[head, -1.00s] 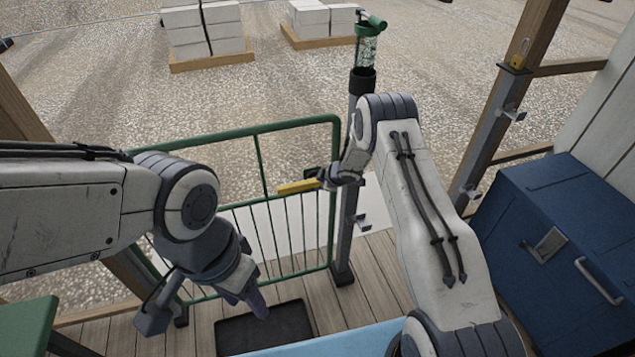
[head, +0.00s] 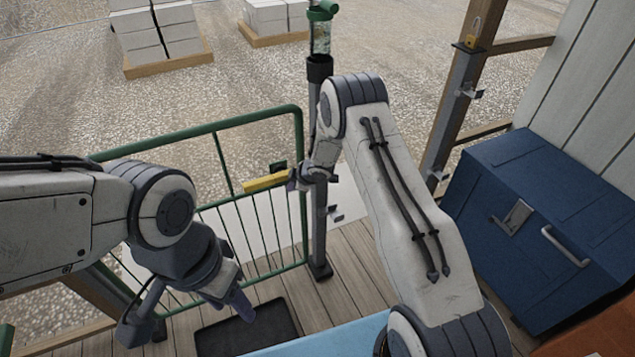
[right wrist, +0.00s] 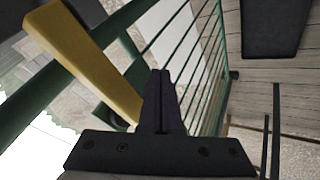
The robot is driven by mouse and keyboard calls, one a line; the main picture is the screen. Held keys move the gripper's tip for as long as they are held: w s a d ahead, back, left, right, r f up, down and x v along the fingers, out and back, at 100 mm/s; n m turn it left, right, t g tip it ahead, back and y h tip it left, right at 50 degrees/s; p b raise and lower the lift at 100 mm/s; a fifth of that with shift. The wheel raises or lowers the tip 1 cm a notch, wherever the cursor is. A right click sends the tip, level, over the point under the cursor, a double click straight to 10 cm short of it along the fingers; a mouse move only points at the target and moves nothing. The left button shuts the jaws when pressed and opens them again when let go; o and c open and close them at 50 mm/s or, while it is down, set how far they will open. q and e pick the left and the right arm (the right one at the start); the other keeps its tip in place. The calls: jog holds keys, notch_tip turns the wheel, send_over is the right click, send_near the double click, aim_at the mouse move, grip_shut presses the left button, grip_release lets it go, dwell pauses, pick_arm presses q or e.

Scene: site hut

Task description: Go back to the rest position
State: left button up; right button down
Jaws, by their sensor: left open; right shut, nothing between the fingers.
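My left gripper (head: 186,312) hangs open and empty at the lower left of the head view, above the deck and in front of the green gate (head: 222,160). My right gripper (head: 291,183) is shut and empty by the gate's right end. In the right wrist view its fingers (right wrist: 162,100) are pressed together. A yellow bar (head: 264,182) lies just left of the right fingertips; it also shows in the right wrist view (right wrist: 85,58), beside the fingers. I cannot tell whether the fingers touch it.
A grey post (head: 320,215) stands at the gate's right end. A blue cabinet (head: 560,225) stands at the right. A dark mat (head: 245,333) lies on the plank deck (head: 350,265), with a light blue surface (head: 330,338) in front. Block pallets (head: 168,62) sit outside on gravel.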

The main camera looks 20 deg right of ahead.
jog(key=d+p+v, duration=0.1)
jog(key=p+v, duration=0.1)
jog(key=v, duration=0.7)
jog(key=s+a+r+m+h, duration=0.1)
jog(key=s+a+r+m, duration=0.1)
jog(key=s+a+r, duration=0.4)
jog(key=s+a+r+m+h, duration=0.1)
jog(key=s+r+m+h, duration=0.15)
jog(key=r, duration=0.55)
jog(key=s+a+r+g, duration=0.1)
jog(key=s+r+g, duration=0.1)
jog(key=s, duration=0.8)
jog(key=s+a+r+m+g+y, duration=0.1)
jog(key=s+a+r+g, duration=0.1)
jog(key=s, duration=0.9)
jog(key=s+a+r+m+g, duration=0.1)
jog(key=s+a+r+g, duration=0.1)
jog(key=s, duration=0.8)
jog(key=shift+s, duration=0.2)
jog(key=shift+m, duration=0.25)
